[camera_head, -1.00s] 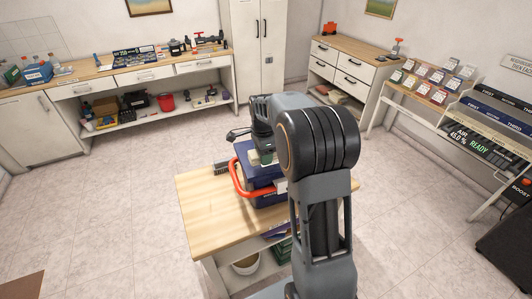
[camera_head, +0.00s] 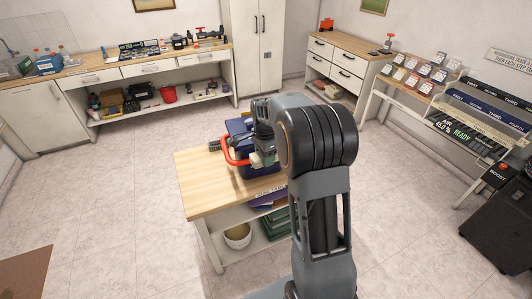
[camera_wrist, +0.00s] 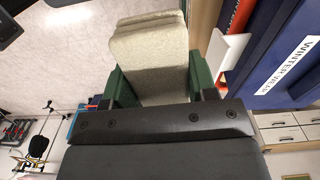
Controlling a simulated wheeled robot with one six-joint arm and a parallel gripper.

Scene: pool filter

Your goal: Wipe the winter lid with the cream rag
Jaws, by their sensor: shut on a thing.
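The cream rag (camera_wrist: 150,62) is a thick folded pad in the wrist view. My gripper (camera_wrist: 158,82) is shut on it, with a green fingertip at each side. In the head view my gripper (camera_head: 263,158) is beside the red handle of a dark blue case, and a pale bit of the rag shows there. The blue surface (camera_wrist: 285,62) with a white label starting "WINTER" stands right of the rag in the wrist view. In the head view the blue case (camera_head: 239,127) is partly hidden by my arm. I cannot tell whether the rag touches the lid.
The case stands on a small wooden table (camera_head: 205,195) with a dark brush (camera_head: 214,145) behind it. A long workbench (camera_head: 100,75) lines the back wall.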

